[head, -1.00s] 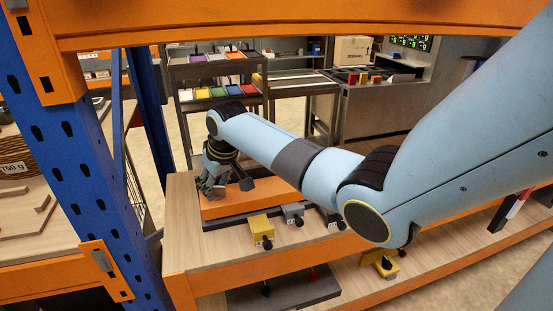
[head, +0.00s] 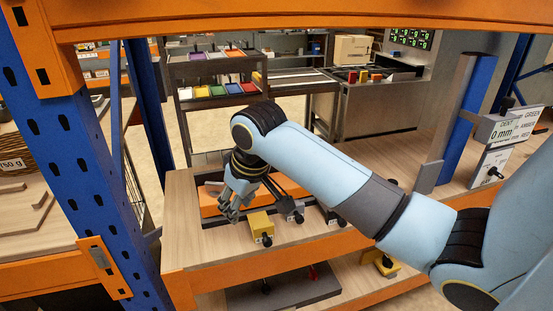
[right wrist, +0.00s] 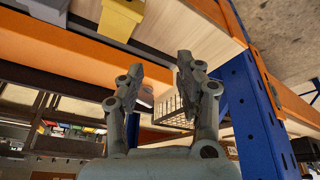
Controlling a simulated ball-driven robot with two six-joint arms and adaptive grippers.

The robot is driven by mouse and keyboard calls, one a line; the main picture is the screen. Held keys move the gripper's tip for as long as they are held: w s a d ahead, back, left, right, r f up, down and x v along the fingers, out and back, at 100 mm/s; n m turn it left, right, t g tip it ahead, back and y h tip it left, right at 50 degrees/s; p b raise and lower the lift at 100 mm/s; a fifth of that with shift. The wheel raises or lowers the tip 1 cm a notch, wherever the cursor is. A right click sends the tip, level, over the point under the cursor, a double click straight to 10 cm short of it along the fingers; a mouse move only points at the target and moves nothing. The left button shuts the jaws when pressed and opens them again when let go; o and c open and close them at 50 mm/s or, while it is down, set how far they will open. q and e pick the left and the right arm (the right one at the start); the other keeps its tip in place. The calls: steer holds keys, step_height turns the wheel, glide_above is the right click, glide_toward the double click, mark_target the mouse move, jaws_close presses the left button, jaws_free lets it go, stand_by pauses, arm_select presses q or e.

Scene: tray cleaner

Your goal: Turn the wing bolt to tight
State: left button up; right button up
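A grey block with a black knob (head: 296,215) stands right of the yellow one, and another dark knob (head: 340,222) is partly behind my arm. I cannot tell which of these knobs is the wing bolt. The yellow block also shows at the top of the right wrist view (right wrist: 121,16). My left gripper is out of view.
An orange beam (head: 300,22) crosses above, and a blue upright (head: 85,150) stands at left. A lower shelf holds a dark plate (head: 285,290) and a yellow block (head: 386,265). A gauge stand with signs (head: 500,130) is at right. The shelf's left corner is bare.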

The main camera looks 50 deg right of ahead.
steer(key=s+a+f+b, duration=0.1)
steer(key=s+a+f, duration=0.1)
steer(key=s+f, duration=0.45)
steer(key=s+f+b, duration=0.5)
steer(key=f, duration=0.7)
steer(key=shift+d+f+g, duration=0.2)
steer(key=shift+f+g, duration=0.2)
